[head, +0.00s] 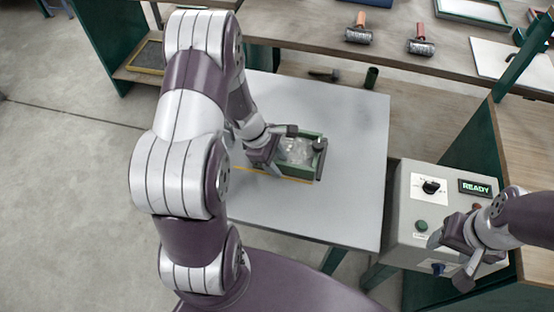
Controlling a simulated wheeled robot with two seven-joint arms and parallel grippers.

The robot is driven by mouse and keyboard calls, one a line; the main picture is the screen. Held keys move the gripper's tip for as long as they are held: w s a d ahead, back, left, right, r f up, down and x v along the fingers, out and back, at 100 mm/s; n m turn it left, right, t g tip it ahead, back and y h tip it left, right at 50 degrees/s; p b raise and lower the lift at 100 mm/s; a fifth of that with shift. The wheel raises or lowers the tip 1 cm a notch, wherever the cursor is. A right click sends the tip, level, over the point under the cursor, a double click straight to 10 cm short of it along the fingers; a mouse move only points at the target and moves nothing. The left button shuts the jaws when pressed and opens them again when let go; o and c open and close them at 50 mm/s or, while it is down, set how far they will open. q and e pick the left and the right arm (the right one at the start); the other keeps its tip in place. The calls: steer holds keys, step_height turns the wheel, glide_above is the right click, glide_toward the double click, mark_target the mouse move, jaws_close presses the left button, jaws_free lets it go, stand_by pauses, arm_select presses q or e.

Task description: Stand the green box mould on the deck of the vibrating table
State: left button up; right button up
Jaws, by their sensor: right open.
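The green box mould (312,171) is over the pale grey deck (352,206) of the table in the middle of the head view. It looks upright, with whitish, glassy-looking contents inside and a dark fitting at its right end. I cannot tell whether its base touches the deck. My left gripper (280,148) is at the mould's left end, its dark fingers against or just over the rim. Its grip is partly hidden by my arm. My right gripper (449,262) is open and empty, in front of the grey control box (404,205).
The control box has a READY display (475,188), a black knob (430,187) and a green button (421,225). A dark green cylinder (371,77) and a hammer-like tool (323,75) are behind the deck. Rollers (421,46) lie on the back bench. The deck's front right is clear.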

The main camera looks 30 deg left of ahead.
arm_select(q)
steer(key=p+v, duration=0.6)
steer(key=v, duration=1.8)
steer(key=shift+s+r, duration=0.15)
steer(key=shift+r, duration=0.05)
